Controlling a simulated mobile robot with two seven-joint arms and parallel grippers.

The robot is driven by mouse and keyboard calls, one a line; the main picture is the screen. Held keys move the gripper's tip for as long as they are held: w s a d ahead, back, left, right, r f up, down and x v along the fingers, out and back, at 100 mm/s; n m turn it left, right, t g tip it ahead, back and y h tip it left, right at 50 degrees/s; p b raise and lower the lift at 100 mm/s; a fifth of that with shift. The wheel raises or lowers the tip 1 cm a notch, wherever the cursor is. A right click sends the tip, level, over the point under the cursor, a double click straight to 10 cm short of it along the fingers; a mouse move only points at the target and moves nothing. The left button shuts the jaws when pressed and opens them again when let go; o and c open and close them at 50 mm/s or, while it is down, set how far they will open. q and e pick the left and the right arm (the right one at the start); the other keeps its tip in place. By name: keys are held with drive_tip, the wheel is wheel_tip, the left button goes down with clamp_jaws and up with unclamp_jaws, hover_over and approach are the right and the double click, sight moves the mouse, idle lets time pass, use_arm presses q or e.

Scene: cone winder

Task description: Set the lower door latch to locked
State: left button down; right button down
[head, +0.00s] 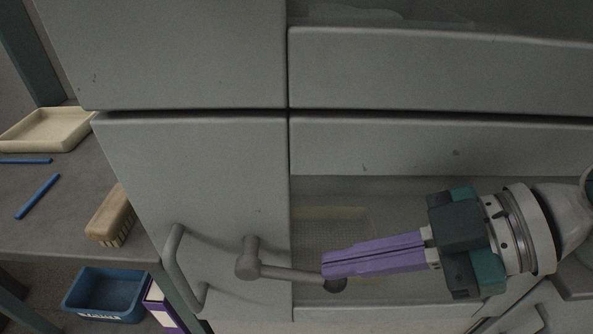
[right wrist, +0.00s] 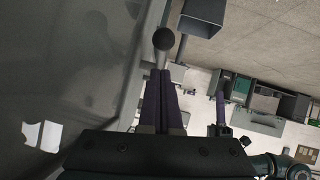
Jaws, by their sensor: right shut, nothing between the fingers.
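The lower door latch (head: 290,273) is a grey lever on a round pivot at the lower right of the lower door (head: 205,190). It points right and slightly down, past the door's right edge, and ends in a dark knob. My right gripper (head: 326,266) comes in from the right, its purple fingers shut and empty, tips at the lever's knob end. The tips partly cover that end; I cannot tell whether they touch it. In the right wrist view a round dark knob (right wrist: 163,39) shows just beyond the fingertips. A purple-fingered gripper, seemingly my left one (right wrist: 220,108), shows there, its opening unclear.
A curved pull handle (head: 173,268) stands out from the door left of the latch. A window panel (head: 400,200) lies behind my right gripper. On the left, a bench (head: 50,225) holds a brush (head: 110,214), a cream tray (head: 45,130) and blue rods; a blue bin (head: 105,293) stands below.

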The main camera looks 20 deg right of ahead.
sight(321, 278)
drive_tip(key=shift+w+a+f, duration=0.1)
drive_tip(key=shift+w+f, duration=0.05)
drive_tip(key=shift+f, duration=0.3)
drive_tip(key=shift+w+a+f, duration=0.1)
drive_tip(key=shift+f, duration=0.35)
drive_tip(key=shift+d+f+y+b, duration=0.1)
drive_tip(key=shift+f+y+b, duration=0.55)
drive_tip(key=shift+b, duration=1.25)
drive_tip(key=w+a+f+m+t+y+b, duration=0.1)
drive_tip(key=a+f+m+t+y+b, duration=0.2)
drive_tip(key=b, duration=2.8)
drive_tip(key=a+f+t+y, duration=0.3)
drive_tip(key=f+y, duration=0.3)
drive_tip(key=y, duration=0.3)
drive_tip(key=shift+w+a+f+t, duration=0.15)
drive_tip(key=shift+w+f+t, duration=0.2)
drive_tip(key=shift+t, duration=0.55)
drive_tip(key=shift+r, duration=0.15)
